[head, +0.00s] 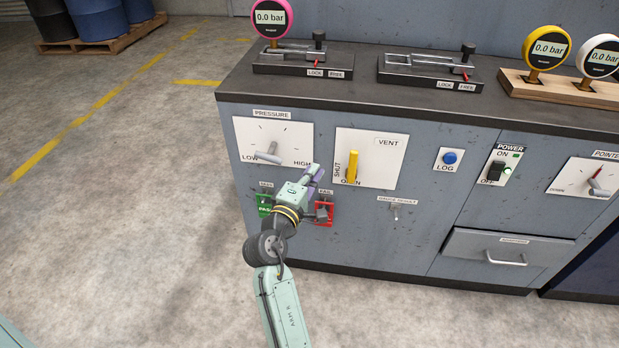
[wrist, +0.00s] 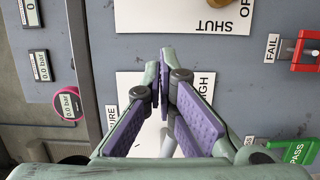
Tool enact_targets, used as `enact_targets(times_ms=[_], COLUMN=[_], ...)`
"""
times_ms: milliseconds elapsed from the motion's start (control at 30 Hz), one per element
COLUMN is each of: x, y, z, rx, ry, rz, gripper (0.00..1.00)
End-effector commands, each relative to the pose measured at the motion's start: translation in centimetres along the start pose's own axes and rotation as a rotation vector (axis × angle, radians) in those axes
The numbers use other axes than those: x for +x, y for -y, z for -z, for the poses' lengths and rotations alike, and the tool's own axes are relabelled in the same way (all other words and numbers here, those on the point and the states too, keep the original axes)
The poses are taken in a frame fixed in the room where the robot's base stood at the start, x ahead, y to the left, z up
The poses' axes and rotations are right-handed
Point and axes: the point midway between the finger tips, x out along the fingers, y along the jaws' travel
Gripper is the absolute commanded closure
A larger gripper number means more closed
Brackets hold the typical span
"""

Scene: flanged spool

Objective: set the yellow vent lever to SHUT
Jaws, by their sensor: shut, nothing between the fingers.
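The yellow vent lever (head: 352,167) is on the white VENT plate (head: 385,160) on the cabinet front. It hangs nearly straight down, its lower end at the OPEN label; the SHUT label is to its left. My gripper (head: 316,170) is left of the lever and apart from it, near the gap between the PRESSURE and VENT plates. In the wrist view my gripper (wrist: 160,82) has its purple-padded fingers together with nothing between them.
The PRESSURE plate with its grey lever (head: 264,152) is left of my gripper. Below are a green PASS switch (head: 264,205) and a red FAIL switch (head: 324,213). A small toggle (head: 397,211) is under the VENT plate; a blue LOG button (head: 450,158) is to the right.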

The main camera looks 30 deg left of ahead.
Motion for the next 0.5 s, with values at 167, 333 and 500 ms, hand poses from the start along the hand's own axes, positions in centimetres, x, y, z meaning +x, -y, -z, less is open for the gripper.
enact_targets(times_ms=[167,333,500], x=[4.0,5.2,5.6], y=[-0.3,-0.2,-0.1], z=[0.0,-2.0,-3.5], rx=[0.0,-0.001,0.0], ry=[0.001,0.002,0.0], rz=[0.0,0.001,0.001], gripper=[1.0,1.0,1.0])
